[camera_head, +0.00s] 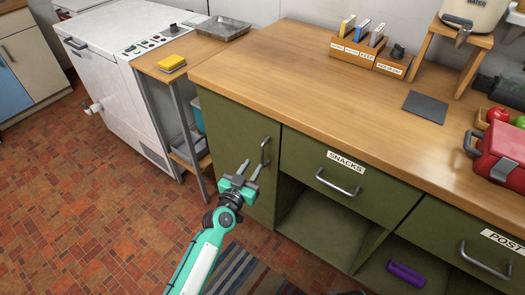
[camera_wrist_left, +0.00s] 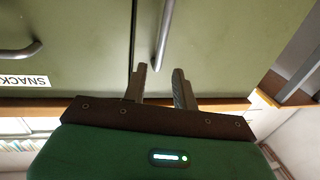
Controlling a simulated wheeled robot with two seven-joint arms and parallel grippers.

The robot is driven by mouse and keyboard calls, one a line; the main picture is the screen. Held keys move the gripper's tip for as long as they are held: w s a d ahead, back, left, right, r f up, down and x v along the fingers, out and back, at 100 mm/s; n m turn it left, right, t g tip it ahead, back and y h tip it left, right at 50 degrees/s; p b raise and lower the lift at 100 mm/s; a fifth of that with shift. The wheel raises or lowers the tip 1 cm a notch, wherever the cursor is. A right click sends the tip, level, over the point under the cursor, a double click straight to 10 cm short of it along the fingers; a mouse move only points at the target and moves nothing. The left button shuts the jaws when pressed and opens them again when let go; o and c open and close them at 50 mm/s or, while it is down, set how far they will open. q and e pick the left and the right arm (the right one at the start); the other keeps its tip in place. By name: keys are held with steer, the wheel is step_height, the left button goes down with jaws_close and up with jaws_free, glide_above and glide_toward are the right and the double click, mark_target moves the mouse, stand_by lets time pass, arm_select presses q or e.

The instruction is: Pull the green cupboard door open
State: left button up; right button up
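The green cupboard door (camera_head: 226,135) is shut, at the left end of the wooden-topped counter. Its vertical grey bar handle (camera_head: 265,151) is near the door's right edge. My left gripper (camera_head: 250,168) is open and empty, just in front of the door and slightly below the handle in the head view. In the left wrist view the handle (camera_wrist_left: 164,30) runs down to the gap between the two open fingertips (camera_wrist_left: 160,72). The fingers are not closed on it; I cannot tell whether they touch it. My right gripper is not in view.
Right of the door is the SNACKS drawer (camera_head: 345,177) with its own handle (camera_head: 338,184), above an open shelf space. A narrow side table (camera_head: 155,68) and white appliance (camera_head: 110,65) stand left. The tiled floor (camera_head: 100,210) before the door is clear; a striped rug (camera_head: 240,272) lies near.

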mark_target(262, 153)
arm_select(q)
steer(key=x, duration=0.7)
steer(key=shift+b, duration=0.3)
steer(key=shift+w+d, duration=0.3)
steer(key=shift+w, duration=0.25)
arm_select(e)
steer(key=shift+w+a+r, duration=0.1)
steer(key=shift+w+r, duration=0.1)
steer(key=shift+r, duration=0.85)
arm_select(q)
steer(key=shift+c, duration=0.2)
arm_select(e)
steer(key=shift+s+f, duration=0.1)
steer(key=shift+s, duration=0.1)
arm_select(q)
jaws_close()
